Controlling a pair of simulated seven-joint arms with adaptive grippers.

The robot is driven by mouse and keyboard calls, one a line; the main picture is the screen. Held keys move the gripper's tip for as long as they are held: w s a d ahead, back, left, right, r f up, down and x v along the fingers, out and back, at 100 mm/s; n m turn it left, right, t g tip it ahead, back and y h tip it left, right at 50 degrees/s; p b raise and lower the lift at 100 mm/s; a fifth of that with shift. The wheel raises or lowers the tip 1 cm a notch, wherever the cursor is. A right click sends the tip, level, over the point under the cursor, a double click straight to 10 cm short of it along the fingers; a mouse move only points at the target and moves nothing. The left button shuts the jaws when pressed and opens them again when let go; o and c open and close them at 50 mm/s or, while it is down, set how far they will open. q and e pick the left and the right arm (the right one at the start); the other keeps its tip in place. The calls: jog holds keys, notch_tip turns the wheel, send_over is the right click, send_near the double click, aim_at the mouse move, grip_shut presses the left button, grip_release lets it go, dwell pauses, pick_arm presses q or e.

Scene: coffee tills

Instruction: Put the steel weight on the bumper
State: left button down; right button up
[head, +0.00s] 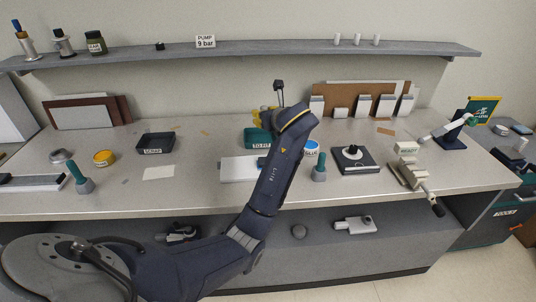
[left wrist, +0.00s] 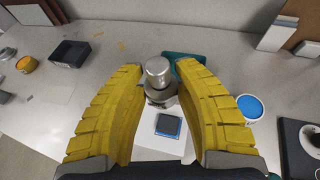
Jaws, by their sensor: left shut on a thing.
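My left gripper (left wrist: 160,84) is shut on the steel weight (left wrist: 158,72), a shiny metal cylinder with a wider collar, which shows between the yellow fingers in the left wrist view. A white plate (left wrist: 150,144) with a dark blue square pad (left wrist: 168,126) lies below the weight; the pad may be the bumper, but I cannot tell for sure. In the head view the white plate (head: 236,168) is partly behind my left arm. My left gripper (head: 262,117) shows there only as a bit of yellow behind the wrist, and the weight is hidden. My right gripper is not in view.
A teal tray (head: 253,138) stands just behind the plate. A blue-topped tub (head: 311,147), a green-handled tool (head: 319,170) and a dark scale-like block (head: 353,161) stand to the right. A black tray (head: 156,142) and a yellow tub (head: 104,158) are left. The bench's left middle is mostly clear.

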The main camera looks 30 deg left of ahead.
pick_arm(q)
notch_tip(320, 180, down, 15)
jog(key=shift+f, duration=0.1)
dwell(0.7)
jog(key=shift+f, duration=0.1)
jog(key=c, duration=1)
grip_release()
jog(key=shift+o, duration=0.2)
jog(key=shift+d, duration=0.15)
jog(key=v, duration=1.2)
